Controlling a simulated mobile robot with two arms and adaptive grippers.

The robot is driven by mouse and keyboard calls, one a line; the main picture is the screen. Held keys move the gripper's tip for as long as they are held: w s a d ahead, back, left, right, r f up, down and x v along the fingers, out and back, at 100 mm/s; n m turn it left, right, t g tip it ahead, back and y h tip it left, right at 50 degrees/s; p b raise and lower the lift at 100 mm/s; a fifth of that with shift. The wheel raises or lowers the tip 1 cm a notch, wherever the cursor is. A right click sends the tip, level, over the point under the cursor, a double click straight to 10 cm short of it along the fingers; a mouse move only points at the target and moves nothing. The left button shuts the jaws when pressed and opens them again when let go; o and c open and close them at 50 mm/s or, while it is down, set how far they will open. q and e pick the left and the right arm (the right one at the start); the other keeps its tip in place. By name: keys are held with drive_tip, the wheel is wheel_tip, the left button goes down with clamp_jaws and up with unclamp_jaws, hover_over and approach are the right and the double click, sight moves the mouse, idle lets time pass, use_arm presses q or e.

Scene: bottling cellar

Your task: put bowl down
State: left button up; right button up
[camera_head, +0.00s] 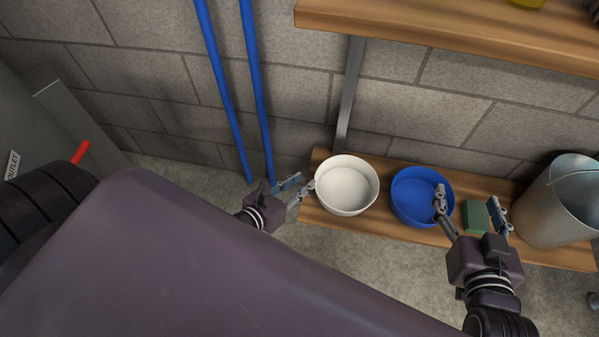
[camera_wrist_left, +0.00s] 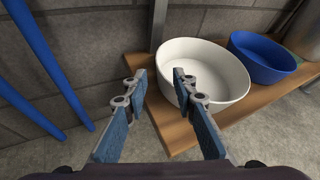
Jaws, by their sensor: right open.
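A white bowl (camera_head: 346,190) stands upright on the lower wooden shelf (camera_head: 400,232), near its left end. It also shows in the left wrist view (camera_wrist_left: 215,85). My left gripper (camera_head: 297,184) is at the bowl's left side with its fingers apart. In the left wrist view my left gripper (camera_wrist_left: 160,82) has one fingertip left of the bowl and the other overlapping its near wall; I cannot tell if that one touches. A blue bowl (camera_head: 412,188) stands right of the white one. My right gripper (camera_head: 469,203) is open, one finger overlapping the blue bowl's right side.
A green sponge-like block (camera_head: 474,217) and a metal bucket (camera_head: 556,205) stand on the lower shelf further right. An upper wooden shelf (camera_head: 450,35) and its metal upright (camera_head: 350,95) are above. Blue pipes (camera_head: 225,95) run along the block wall to the left.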

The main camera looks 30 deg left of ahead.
use_arm(q)
drive_tip(key=d+r+n, duration=0.3)
drive_tip(key=r+n, duration=0.7)
drive_tip(key=n, duration=0.7)
drive_tip(key=d+r+n, duration=0.3)
drive_tip(key=r+n, duration=0.7)
drive_tip(key=n, duration=0.6)
drive_tip(key=shift+w+r+n, duration=0.3)
drive_tip(key=shift+r+n, duration=0.05)
drive_tip(key=shift+n, duration=0.05)
use_arm(e)
drive_tip(key=shift+s+f, duration=0.15)
drive_tip(key=shift+f, duration=0.15)
use_arm(q)
drive_tip(key=shift+a, duration=0.1)
use_arm(e)
drive_tip(key=shift+d, duration=0.1)
